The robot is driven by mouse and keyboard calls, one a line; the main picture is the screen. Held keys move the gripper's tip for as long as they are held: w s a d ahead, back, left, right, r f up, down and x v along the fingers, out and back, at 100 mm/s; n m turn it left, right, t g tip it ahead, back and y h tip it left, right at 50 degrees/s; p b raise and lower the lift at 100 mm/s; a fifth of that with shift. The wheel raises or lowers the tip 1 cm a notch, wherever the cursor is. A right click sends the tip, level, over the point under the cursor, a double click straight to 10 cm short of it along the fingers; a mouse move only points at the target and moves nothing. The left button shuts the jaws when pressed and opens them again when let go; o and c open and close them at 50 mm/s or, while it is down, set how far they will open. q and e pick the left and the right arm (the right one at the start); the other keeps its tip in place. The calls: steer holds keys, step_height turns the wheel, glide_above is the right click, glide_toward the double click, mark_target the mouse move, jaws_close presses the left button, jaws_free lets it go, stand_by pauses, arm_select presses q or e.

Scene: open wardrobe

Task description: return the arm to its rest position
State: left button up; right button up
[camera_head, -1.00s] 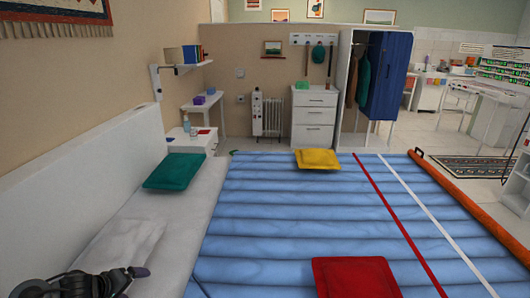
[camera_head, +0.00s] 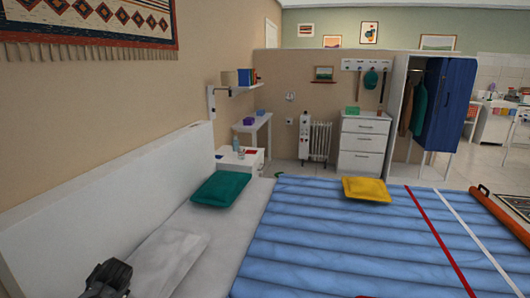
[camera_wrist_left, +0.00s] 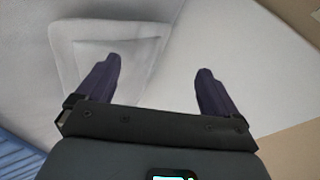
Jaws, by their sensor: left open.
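My left gripper (camera_wrist_left: 155,65) is open in the left wrist view, with its two dark purple fingers apart and nothing between them. Beyond the fingers are a white pillow (camera_wrist_left: 105,42) and a plain pale surface. In the head view a dark part of my left arm (camera_head: 108,279) shows at the bottom left, over the pale head end of the bed near the white pillow (camera_head: 160,262). The fingers cannot be made out there. My right arm and gripper are not in view.
A white headboard (camera_head: 110,200) runs along the left wall. The blue bed (camera_head: 330,240) bears a teal cushion (camera_head: 220,188) and a yellow cushion (camera_head: 366,190). A white nightstand (camera_head: 240,160), a drawer unit (camera_head: 365,145) and an open wardrobe (camera_head: 402,90) stand beyond.

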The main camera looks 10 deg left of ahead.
arm_select(q)
steer(key=s+d+f+m+h, duration=0.1)
steer(key=s+d+f, duration=0.25)
steer(key=d, duration=0.35)
steer(key=s+d+f+m+t+h, duration=0.1)
steer(key=s+d+f, duration=0.2)
steer(key=d+f, duration=0.35)
steer(key=s+d+f+m+h, duration=0.1)
steer(key=s+d+f+h, duration=0.2)
steer(key=d, duration=0.5)
steer(key=s+d+r+h, duration=0.1)
steer(key=s+d+h, duration=0.1)
steer(key=s+d, duration=0.7)
steer(key=s+d+r+h, duration=0.1)
steer(key=s+d, duration=0.7)
steer(key=s, duration=0.4)
arm_select(e)
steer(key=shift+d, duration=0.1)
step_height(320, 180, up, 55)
steer(key=p, duration=5.5)
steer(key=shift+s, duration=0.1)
arm_select(q)
step_height(320, 180, up, 54)
steer(key=shift+w+a+r, duration=0.2)
steer(key=shift+w+r, duration=0.05)
steer(key=shift+w, duration=0.05)
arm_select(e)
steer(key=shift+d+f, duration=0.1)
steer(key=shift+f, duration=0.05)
